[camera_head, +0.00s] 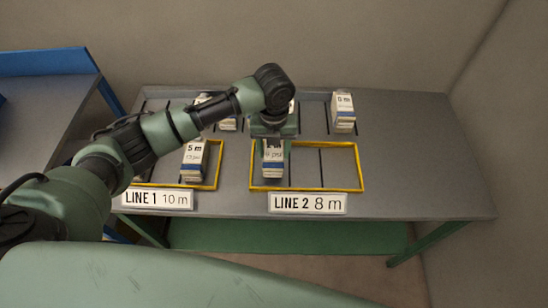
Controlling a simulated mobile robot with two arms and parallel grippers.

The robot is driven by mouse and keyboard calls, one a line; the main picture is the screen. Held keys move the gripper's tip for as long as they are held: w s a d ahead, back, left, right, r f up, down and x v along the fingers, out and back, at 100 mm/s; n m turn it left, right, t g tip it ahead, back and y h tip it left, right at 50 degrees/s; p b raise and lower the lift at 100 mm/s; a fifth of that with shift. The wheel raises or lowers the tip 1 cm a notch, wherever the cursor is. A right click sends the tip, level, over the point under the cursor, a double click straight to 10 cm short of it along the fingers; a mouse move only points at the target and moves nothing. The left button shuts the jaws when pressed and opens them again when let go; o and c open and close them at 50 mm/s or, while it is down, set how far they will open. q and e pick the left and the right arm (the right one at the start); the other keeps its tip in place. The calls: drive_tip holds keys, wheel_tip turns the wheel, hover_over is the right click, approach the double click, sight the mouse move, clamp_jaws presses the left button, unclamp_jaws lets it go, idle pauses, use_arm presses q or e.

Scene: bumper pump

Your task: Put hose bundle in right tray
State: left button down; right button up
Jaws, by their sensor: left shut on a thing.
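My left gripper (272,138) is shut on a hose bundle (272,160), a white and blue labelled block. It holds the bundle at the left end of the right tray (340,189), a yellow-rimmed frame behind the sign LINE 2 8 m (308,203). I cannot tell whether the bundle touches the tray floor. The rest of the right tray looks empty, with thin dark dividers. The bundle's label is partly hidden by the gripper. My right gripper is not in view.
The left tray (216,176) holds a bundle marked 5 m (194,159), behind the sign LINE 1 10 m (157,199). Another bundle (343,112) stands at the back right, and others are partly hidden behind my arm. The right of the table (420,170) is clear.

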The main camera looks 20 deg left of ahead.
sight(274, 161)
use_arm(q)
wheel_tip(274, 161, down, 5)
drive_tip(key=shift+r+p, duration=0.1)
drive_tip(key=shift+p, duration=0.2)
drive_tip(key=shift+f, duration=0.2)
drive_tip(key=shift+f, duration=0.15)
drive_tip(key=c, duration=0.6)
unclamp_jaws()
wheel_tip(274, 161, up, 12)
drive_tip(key=shift+r+b, duration=0.2)
drive_tip(key=shift+b, duration=0.95)
